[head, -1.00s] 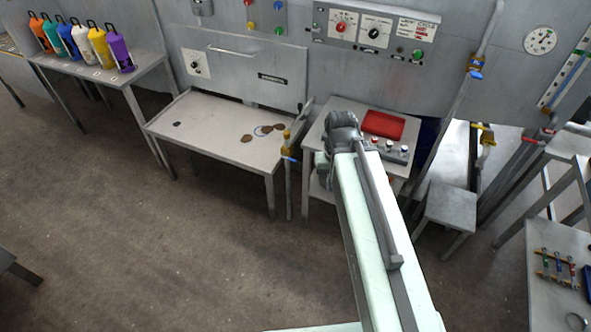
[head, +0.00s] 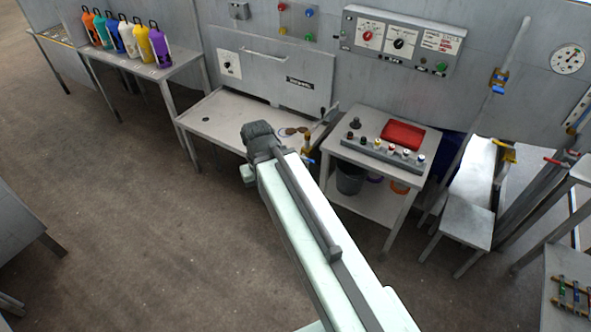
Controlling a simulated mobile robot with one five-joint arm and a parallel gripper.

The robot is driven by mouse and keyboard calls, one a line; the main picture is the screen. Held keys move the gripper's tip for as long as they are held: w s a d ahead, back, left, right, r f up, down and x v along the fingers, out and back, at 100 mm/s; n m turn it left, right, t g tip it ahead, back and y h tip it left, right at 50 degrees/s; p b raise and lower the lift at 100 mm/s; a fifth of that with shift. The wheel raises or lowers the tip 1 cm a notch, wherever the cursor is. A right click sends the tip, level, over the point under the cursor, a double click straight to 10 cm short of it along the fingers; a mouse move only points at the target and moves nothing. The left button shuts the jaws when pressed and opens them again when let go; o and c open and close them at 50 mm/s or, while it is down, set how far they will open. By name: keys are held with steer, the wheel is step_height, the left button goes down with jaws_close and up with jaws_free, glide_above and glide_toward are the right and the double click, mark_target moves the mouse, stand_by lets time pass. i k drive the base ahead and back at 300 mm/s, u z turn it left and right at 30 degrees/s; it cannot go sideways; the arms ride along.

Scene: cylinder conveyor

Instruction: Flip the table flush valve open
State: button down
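A brass valve with a small blue lever (head: 309,160) stands at the right front corner of the pale drain table (head: 220,118). The lower part of its pipe is hidden behind my arm. The end of my arm, a dark grey joint on a pale green link, shows just left of the valve in the picture, in front of the table's front edge. My gripper's fingers do not show, so its distance from the valve cannot be seen.
A side table (head: 372,127) with a red tray (head: 403,135) and a row of knobs stands right of the valve. A low grey stool (head: 466,222) is further right. Several coloured bottles stand on a table (head: 185,68) at the back left. The floor (head: 130,220) at left is clear.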

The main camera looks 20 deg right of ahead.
mark_target(308, 160)
steer(key=u, duration=0.15)
steer(key=i, duration=1)
steer(key=z, duration=0.05)
